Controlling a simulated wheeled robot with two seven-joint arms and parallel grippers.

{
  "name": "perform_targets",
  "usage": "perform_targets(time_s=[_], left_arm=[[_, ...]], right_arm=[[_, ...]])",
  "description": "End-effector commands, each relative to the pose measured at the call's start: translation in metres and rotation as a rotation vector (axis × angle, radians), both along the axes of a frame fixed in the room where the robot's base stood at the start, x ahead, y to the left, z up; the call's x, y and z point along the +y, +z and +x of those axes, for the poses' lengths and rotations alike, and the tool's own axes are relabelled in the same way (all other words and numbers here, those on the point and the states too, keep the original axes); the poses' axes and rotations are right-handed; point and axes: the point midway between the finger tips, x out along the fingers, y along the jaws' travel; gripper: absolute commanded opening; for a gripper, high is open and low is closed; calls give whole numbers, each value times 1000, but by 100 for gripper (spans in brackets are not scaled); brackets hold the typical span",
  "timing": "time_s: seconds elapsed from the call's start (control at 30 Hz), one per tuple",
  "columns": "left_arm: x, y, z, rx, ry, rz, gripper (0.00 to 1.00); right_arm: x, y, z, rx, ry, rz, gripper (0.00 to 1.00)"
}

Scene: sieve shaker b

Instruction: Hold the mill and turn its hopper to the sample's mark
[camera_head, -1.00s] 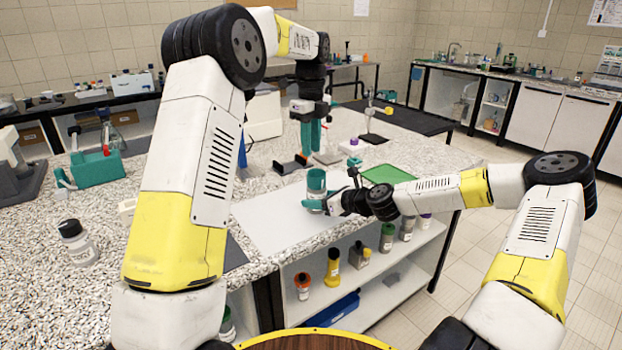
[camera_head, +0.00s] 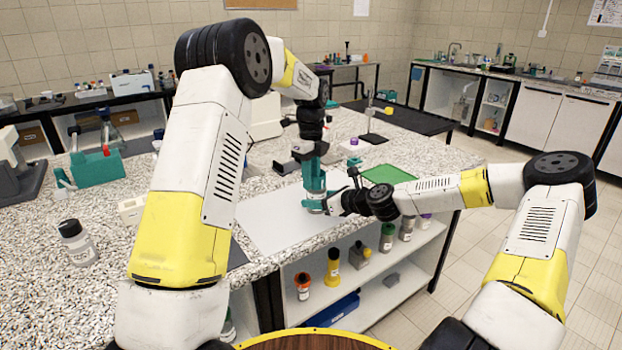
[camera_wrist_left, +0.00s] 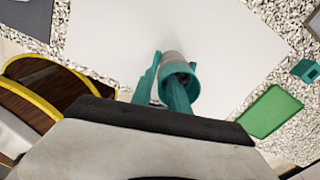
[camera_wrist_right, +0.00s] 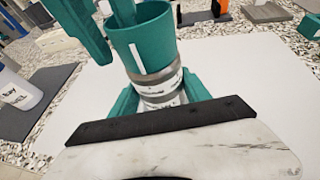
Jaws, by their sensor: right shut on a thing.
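The mill (camera_wrist_right: 160,88) stands upright on the white board, a grey metal body with small labels around it. Its teal hopper (camera_wrist_right: 145,45) is an open cup on top with a white vertical stripe. My right gripper (camera_wrist_right: 160,103) is shut on the mill's body, teal fingers on either side. My left gripper (camera_wrist_left: 162,88) is open and points down from above; one finger reaches inside the hopper's mouth and the other hangs outside its wall. In the head view the left gripper (camera_head: 313,165) partly hides the hopper. The label writing is too small to read.
The white board (camera_head: 270,222) is otherwise clear. Bottles, including a yellow one (camera_head: 332,268), stand on the shelf below.

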Motion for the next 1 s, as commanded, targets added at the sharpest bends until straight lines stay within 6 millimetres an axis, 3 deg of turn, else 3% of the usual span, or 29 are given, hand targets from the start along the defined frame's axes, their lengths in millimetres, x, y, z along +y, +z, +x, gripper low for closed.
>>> perform_targets(time_s=[0.1,1.0], left_arm=[[0,0,0,0,0,0,0],[-2,1,-2,3,49,0,0]], right_arm=[[0,0,0,-1,0,1,0],[-1,0,1,-1,-4,0,0]])
